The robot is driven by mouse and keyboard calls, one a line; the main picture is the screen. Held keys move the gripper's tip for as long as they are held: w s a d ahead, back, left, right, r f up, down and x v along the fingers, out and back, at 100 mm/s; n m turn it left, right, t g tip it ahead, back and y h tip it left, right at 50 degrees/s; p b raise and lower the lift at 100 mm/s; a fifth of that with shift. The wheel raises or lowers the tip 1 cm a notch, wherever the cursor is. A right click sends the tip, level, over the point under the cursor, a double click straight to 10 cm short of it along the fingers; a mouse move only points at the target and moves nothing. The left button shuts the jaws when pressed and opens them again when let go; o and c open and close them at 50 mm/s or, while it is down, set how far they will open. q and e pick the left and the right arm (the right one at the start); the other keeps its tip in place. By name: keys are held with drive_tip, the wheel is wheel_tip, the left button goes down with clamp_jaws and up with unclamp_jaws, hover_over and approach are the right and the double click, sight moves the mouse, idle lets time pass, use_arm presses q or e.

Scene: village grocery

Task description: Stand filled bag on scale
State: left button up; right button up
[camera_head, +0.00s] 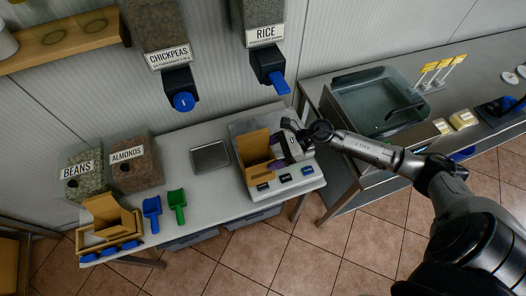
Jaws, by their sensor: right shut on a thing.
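A brown paper bag (257,147) stands open-topped over the scale (303,172). The scale is a pale body with dark displays along its front, at the right end of the counter. My right gripper (277,155) reaches in from the right and is shut on the bag's right side. Its fingertips are partly hidden against the bag. The bag's base and any contents are hard to see, so I cannot tell whether it rests fully on the scale's pan. My left gripper is not in view.
A square metal plate (210,157) lies left of the scale. Blue (152,212) and green (177,204) scoops lie near a holder of folded bags (108,217). Beans (84,172) and almonds (135,165) bins stand at left; chickpeas (155,25) and rice (264,15) dispensers hang above. A glass case (375,95) is right.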

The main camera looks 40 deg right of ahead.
drive_tip(key=shift+w+d+f, duration=0.15)
drive_tip(key=shift+d, duration=0.45)
drive_tip(key=w+d+f+b, duration=0.1)
drive_tip(key=w+d+b, duration=0.1)
drive_tip(key=w, duration=0.3)
drive_tip(key=w+d+f+b, duration=0.1)
drive_tip(key=w+d+b, duration=0.1)
drive_tip(key=w+b, duration=0.3)
drive_tip(key=shift+w+d+f+b, duration=0.2)
drive_tip(key=shift+w+f+b, duration=0.15)
drive_tip(key=shift+w, duration=0.2)
drive_tip(key=shift+f+b, duration=0.2)
drive_tip(key=shift+b, duration=0.15)
drive_tip(key=shift+f, duration=0.1)
idle(0.4)
